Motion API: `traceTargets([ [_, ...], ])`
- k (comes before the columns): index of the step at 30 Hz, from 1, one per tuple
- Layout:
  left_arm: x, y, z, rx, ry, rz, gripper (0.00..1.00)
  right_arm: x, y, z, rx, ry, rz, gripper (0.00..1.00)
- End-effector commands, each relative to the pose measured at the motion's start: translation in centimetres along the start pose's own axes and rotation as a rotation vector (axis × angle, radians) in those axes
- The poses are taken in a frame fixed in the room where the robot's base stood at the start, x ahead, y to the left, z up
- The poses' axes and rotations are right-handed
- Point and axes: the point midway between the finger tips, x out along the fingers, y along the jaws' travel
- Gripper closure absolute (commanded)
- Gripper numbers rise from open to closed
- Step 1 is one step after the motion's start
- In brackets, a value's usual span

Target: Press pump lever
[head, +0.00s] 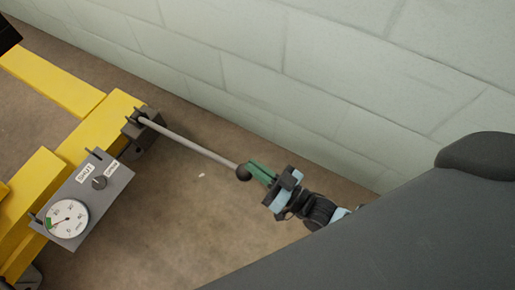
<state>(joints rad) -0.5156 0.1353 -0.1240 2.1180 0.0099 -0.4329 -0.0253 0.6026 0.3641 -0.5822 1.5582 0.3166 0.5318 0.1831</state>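The pump lever (190,142) is a long grey rod with a black ball knob (243,172) at its free end. It runs from a dark bracket (140,125) on the yellow frame, down and to the right in the picture. My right gripper (259,172), with green fingers, is at the knob, its fingertips touching or very close to it. The fingers lie close together, but whether they are closed on the knob is not clear. My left gripper cannot be made out.
A pale block wall (300,60) runs behind the lever. Brown floor (180,230) lies open below it.

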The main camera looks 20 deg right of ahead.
Motion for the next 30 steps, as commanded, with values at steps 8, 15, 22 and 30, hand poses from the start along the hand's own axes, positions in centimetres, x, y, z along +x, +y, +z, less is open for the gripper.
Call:
traceTargets([
  [8, -1.2, 0.1, -0.7, 0.002, 0.011, -0.002, 0.44, -0.5, -0.5, 0.2, 0.002, -0.053, 0.007, 1.0],
  [15, -3.5, 0.2, -2.0, 0.005, 0.035, -0.006, 0.44, 0.3, -1.1, -4.0, -0.004, -0.006, 0.003, 1.0],
  [22, -3.7, 0.3, -2.2, 0.003, 0.039, -0.006, 0.44, -4.6, -0.5, -2.2, -0.002, -0.005, 0.004, 1.0],
  [30, -3.9, 0.2, -2.4, 0.004, 0.043, -0.007, 0.44, -8.1, -0.1, -1.3, -0.003, 0.002, 0.003, 1.0],
])
